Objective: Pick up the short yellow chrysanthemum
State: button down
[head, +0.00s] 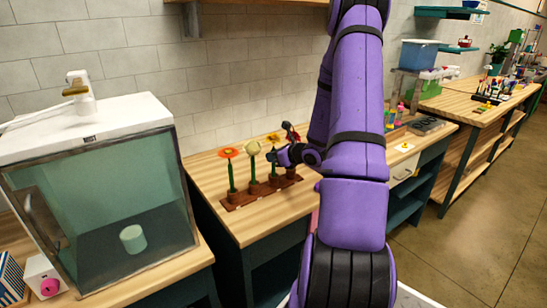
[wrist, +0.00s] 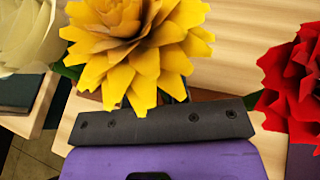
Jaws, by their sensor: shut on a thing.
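The yellow chrysanthemum (head: 273,137) stands upright among the flowers in a reddish-brown wooden rack (head: 237,204) on the workbench. In the wrist view its large yellow bloom (wrist: 140,45) fills the upper middle, right in front of my gripper, and hides the fingertips and most of the stem. My gripper (head: 281,157) comes in from the right, just below the bloom, and is shut on the stem. In the head view the stem's lower part shows beneath my gripper and seems to reach down to the rack.
A cream flower (head: 252,149) and an orange-red flower (head: 228,153) stand left of it. A red flower (head: 291,132) is close on the right. A glass-fronted cabinet (head: 100,190) stands left of the rack. The bench front (head: 262,222) is clear.

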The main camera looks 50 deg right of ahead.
notch_tip(320, 180, up, 24)
jog(key=shift+r, duration=0.15)
dwell(1.2)
